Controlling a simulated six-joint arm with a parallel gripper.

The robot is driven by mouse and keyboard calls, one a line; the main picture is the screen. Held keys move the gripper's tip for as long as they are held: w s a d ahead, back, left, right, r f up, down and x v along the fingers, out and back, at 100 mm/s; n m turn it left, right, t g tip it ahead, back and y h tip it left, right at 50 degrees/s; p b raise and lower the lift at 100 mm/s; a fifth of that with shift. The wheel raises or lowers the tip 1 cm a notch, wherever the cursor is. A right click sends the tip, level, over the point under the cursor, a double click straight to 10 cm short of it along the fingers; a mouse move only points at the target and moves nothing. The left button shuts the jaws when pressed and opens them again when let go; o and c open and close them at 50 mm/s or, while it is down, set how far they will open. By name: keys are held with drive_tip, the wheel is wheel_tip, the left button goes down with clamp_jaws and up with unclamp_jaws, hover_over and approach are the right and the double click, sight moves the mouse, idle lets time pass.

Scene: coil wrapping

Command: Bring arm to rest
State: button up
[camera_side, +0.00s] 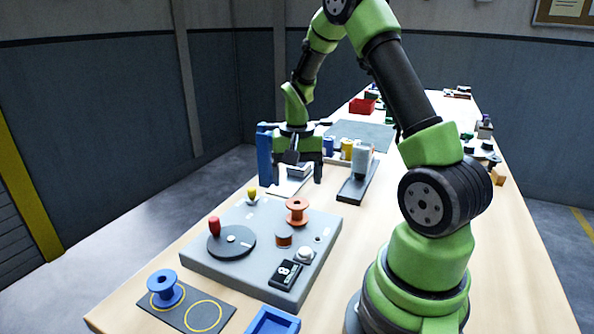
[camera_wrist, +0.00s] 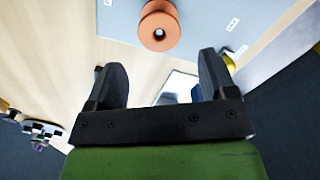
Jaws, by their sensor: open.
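My gripper (camera_side: 305,171) points down over the table, just beyond the far edge of the grey winding board (camera_side: 213,267). Its two dark fingers are apart with nothing between them, as the wrist view (camera_wrist: 162,80) also shows. An orange spool (camera_side: 297,210) stands on the far right part of the board, and it shows at the top of the wrist view (camera_wrist: 160,30), ahead of the fingers. A round dark crank disc (camera_side: 238,248) with a red knob (camera_side: 214,226) sits on the board. A small copper-coloured coil (camera_side: 284,239) sits nearer than the orange spool.
A blue spool (camera_side: 165,287) stands on a dark mat with yellow rings (camera_side: 228,314). A blue tray (camera_side: 272,322) lies at the near edge. A stand with a grey-white cylinder (camera_side: 361,163) is right of my gripper, and a blue upright block (camera_side: 264,155) is left. A red bin (camera_side: 362,106) stands farther back.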

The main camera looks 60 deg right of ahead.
drive_tip(key=shift+r, duration=0.65)
drive_tip(key=shift+a, duration=0.1)
drive_tip(key=s+a+r+n+t, duration=0.2)
drive_tip(key=a+r+n, duration=0.1)
drive_tip(key=a+r, duration=0.4)
drive_tip(key=s+a+r+n+t, duration=0.2)
drive_tip(key=s+a+r+t, duration=0.1)
drive_tip(key=a+r, duration=0.5)
drive_tip(key=s+a+r+n+t+y, duration=0.1)
drive_tip(key=s+a+n+t+y, duration=0.1)
drive_tip(key=s+a, duration=0.3)
drive_tip(key=shift+s+r+n, duration=0.2)
drive_tip(key=shift+s+n, duration=0.3)
drive_tip(key=shift+s, duration=0.2)
